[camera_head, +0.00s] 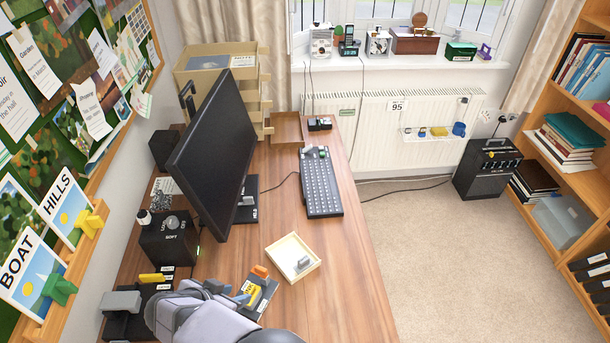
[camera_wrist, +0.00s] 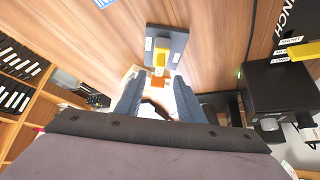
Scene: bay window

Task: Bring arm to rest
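My arm (camera_head: 205,318) reaches in from the bottom edge over the near end of the wooden desk (camera_head: 335,275). In the wrist view my gripper (camera_wrist: 157,93) has its two blue-grey fingers apart, with no object clearly held between them. Beyond the fingertips is a dark tray (camera_wrist: 172,42) with a yellow piece (camera_wrist: 160,58) on it. Small orange and white things show in the gap, and I cannot tell their distance.
Close to my arm are a black labelled holder (camera_head: 268,290), a pale shallow tray (camera_head: 312,262), a hole punch (camera_head: 122,302) and a black box (camera_head: 168,240). The monitor (camera_head: 215,150) and keyboard (camera_head: 320,185) stand farther back. The desk's right front is clear.

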